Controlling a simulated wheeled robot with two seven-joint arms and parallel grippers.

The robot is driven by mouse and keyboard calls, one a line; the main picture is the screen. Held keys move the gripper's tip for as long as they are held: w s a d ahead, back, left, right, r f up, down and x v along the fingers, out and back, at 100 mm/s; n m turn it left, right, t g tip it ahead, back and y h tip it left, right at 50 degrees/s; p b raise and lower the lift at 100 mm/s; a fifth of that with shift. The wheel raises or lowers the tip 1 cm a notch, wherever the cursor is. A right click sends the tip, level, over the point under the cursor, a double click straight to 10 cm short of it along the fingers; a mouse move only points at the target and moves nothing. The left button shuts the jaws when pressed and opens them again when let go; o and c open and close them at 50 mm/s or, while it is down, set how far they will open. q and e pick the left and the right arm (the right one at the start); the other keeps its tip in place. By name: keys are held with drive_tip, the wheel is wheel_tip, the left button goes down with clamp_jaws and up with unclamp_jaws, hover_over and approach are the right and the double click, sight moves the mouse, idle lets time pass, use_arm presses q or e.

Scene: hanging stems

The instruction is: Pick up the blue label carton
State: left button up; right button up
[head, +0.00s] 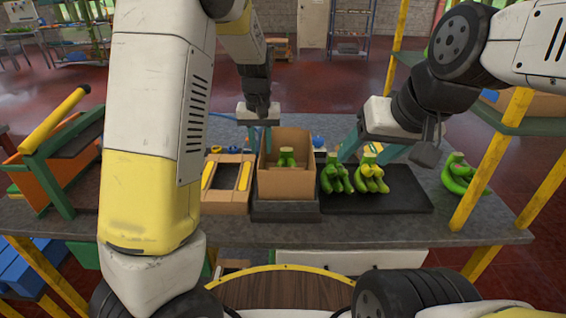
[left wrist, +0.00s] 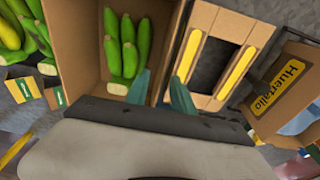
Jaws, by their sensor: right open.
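An open brown carton (head: 287,185) stands on a dark base at the table's middle with green bananas in it. It also shows in the left wrist view (left wrist: 100,95). No blue label is readable on it. My left gripper (head: 266,138) is at its far left corner. In the left wrist view the teal fingertips (left wrist: 160,78) stand on either side of the carton's wall; whether they press on it cannot be told. My right gripper (head: 370,150) is open above the banana bunches. Another carton (left wrist: 285,90) bears a yellow "Huertalio" label.
A low carton with yellow strips (head: 229,185) stands left of the open carton. Banana bunches (head: 370,178) lie on a black mat (head: 400,202) to the right; another bunch (head: 462,175) lies further right. A yellow post (head: 490,165) rises at the table's right.

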use_arm(q)
drive_tip(key=f, duration=0.4)
drive_tip(key=w+f, duration=0.1)
drive_tip(key=f, duration=0.2)
drive_tip(key=shift+w+f, duration=0.1)
drive_tip(key=shift+c, duration=0.2)
clamp_jaws()
idle(1.1)
